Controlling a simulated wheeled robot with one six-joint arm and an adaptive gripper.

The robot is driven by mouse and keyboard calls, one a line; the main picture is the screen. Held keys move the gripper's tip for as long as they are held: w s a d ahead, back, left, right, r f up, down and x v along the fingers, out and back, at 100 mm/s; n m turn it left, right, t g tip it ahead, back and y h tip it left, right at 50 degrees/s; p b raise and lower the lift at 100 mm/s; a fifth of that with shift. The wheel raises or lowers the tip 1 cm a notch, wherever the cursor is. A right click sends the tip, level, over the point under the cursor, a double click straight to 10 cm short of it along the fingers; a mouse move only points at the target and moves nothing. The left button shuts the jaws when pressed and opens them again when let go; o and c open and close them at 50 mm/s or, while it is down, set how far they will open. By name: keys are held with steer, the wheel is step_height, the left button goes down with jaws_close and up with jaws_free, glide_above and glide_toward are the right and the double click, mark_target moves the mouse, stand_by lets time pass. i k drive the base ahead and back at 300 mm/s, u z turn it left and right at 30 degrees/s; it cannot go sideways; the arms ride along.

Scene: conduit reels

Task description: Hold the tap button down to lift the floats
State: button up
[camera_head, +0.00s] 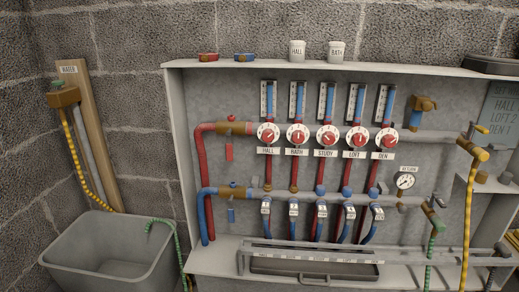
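A brass-brown tap block (64,97) is fixed to a wooden post at the left, under a "WATER" label (68,69). A small green piece (57,86) sits on top of it; I cannot tell for sure that it is the button. Several upright flow gauges (328,101) with blue columns stand in a row in the manifold cabinet. Their floats are too small to make out. Below them are red round dials (327,137) labelled HALL, BATH, STUDY, LOFT and DEN. My gripper is not in view.
A grey basin (105,250) stands below the tap, with a green hose end (160,225) over its rim. A yellow hose (78,150) runs down from the tap; another yellow hose (467,215) hangs at the right. Cups and valve handles stand on the cabinet's top ledge (270,65).

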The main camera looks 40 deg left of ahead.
mark_target(58, 83)
steer(key=u, duration=2)
steer(key=k, duration=0.2)
steer(key=u, duration=0.85)
steer(key=i, duration=0.85)
steer(key=z, duration=0.35)
steer(key=k, duration=0.7)
steer(key=z, duration=0.3)
steer(key=i, duration=0.4)
steer(key=z, duration=0.3)
